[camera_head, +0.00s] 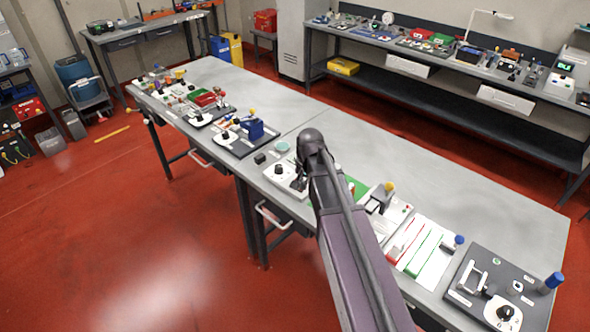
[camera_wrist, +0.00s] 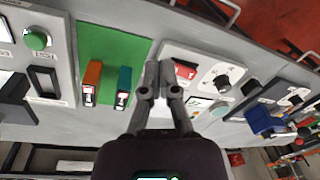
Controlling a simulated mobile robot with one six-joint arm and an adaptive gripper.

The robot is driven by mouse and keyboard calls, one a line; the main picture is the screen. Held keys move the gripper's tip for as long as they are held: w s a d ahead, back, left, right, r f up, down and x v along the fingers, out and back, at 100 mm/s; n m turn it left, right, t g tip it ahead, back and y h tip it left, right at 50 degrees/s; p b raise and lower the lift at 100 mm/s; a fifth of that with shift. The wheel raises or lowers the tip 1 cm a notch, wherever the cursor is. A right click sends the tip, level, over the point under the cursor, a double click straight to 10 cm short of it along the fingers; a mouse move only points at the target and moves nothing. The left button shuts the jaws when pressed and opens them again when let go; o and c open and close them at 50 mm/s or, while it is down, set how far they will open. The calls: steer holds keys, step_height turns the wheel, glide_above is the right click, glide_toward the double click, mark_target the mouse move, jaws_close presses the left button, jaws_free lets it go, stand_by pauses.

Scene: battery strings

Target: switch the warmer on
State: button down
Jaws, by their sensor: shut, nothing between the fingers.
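A white panel unit (camera_wrist: 205,62) with a red rocker switch (camera_wrist: 186,69) and a black dial knob (camera_wrist: 222,82) lies right of my gripper in the wrist view; it appears to be the warmer, though I cannot read its label. In the head view this white unit (camera_head: 273,177) is partly hidden behind my arm. My gripper (camera_wrist: 159,68) is shut and empty. Its fingertips are just left of the red switch in the wrist view, near the unit's edge. I cannot tell whether they touch it, or which way the switch is set.
A green board (camera_wrist: 105,50) with an orange block (camera_wrist: 91,82) and a teal block (camera_wrist: 123,87) lies left of my gripper. A panel with a green button (camera_wrist: 37,41) is farther left. Other devices line the bench's front edge; the grey bench top (camera_head: 440,200) behind them is clear.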

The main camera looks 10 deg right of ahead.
steer(key=w+d+r+m+p, duration=0.1)
steer(key=w+r+m+p, duration=0.2)
steer(key=w, duration=0.8)
steer(key=shift+w+r+m+t, duration=0.35)
steer(key=shift+r+m+t, duration=0.05)
steer(key=shift+r+m, duration=0.5)
steer(key=shift+f, duration=0.2)
steer(key=f+b, duration=0.4)
steer(key=w+a+f+b, duration=0.1)
steer(key=f+b, duration=0.4)
steer(key=w+f+b, duration=0.1)
steer(key=f+b, duration=0.3)
steer(key=shift+w+a+f, duration=0.1)
steer(key=shift+a+f, duration=0.15)
steer(key=shift+a, duration=0.05)
steer(key=shift+w+a+f+g+b, duration=0.15)
steer(key=shift+w+f+g+b, duration=0.15)
steer(key=shift+f+g+b, duration=0.3)
steer(key=shift+s+r, duration=0.2)
steer(key=shift+r, duration=0.15)
steer(key=shift+r+p, duration=0.6)
steer(key=shift+p, duration=0.3)
